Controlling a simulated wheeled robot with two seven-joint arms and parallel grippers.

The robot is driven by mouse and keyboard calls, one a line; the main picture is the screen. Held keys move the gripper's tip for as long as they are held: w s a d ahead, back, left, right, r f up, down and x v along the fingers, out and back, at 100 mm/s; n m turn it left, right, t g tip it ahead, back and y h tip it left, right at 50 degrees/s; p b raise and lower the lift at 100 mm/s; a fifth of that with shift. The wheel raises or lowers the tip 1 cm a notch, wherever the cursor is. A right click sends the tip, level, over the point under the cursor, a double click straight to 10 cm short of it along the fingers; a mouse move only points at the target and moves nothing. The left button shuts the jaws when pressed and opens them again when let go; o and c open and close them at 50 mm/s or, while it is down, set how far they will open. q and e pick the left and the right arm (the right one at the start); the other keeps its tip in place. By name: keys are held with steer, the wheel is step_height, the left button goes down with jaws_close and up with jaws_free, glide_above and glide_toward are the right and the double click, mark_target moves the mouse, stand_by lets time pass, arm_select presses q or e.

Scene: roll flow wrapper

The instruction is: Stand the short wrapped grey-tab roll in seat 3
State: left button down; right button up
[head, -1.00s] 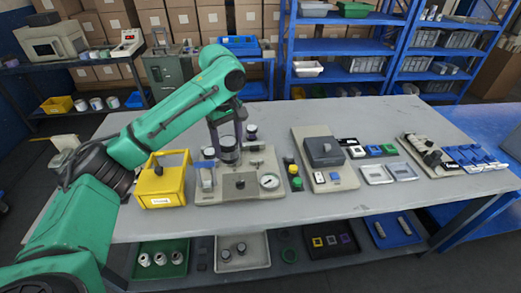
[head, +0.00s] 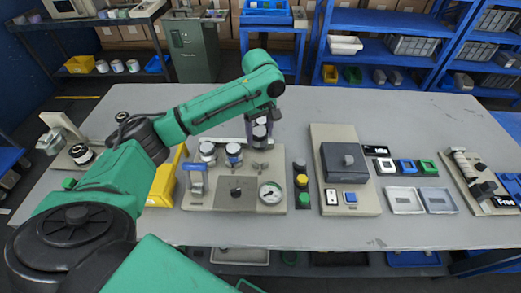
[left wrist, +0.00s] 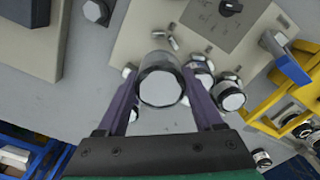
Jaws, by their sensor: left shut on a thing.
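My left gripper (head: 259,128) is shut on a short wrapped roll (head: 260,132), near the back right of the beige station (head: 270,212). In the left wrist view, the roll (left wrist: 160,82) sits between the purple fingers, its pale round end facing the camera. I cannot make out a grey tab on it. Two other dark-banded rolls (head: 208,151) (head: 233,154) stand side by side on the station. To their right are small metal pieces (head: 261,167) with no roll on them. Seat numbers are not readable. My right gripper is not in view.
The station carries a dark panel with a knob, a gauge (head: 270,193) and a blue-handled clamp (head: 196,180). A button strip (head: 301,185) and a dark-boxed machine (head: 345,162) stand right.

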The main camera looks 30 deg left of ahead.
mark_target(261, 143)
arm_select(q)
steer(key=f, duration=0.5)
steer(key=shift+w+f, duration=0.2)
steer(key=shift+w, duration=0.15)
steer(key=shift+s+f, duration=0.2)
steer(key=shift+f, duration=1.05)
steer(key=shift+w+f, duration=0.1)
steer(key=shift+f, duration=0.1)
steer(key=shift+c, duration=0.2)
jaws_free()
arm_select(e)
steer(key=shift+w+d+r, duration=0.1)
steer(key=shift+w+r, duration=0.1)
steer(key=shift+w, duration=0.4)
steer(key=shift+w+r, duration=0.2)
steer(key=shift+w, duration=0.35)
arm_select(q)
step_height(261, 143, up, 12)
steer(key=shift+f+b, duration=0.25)
steer(key=shift+b, duration=0.25)
steer(key=shift+r, duration=0.35)
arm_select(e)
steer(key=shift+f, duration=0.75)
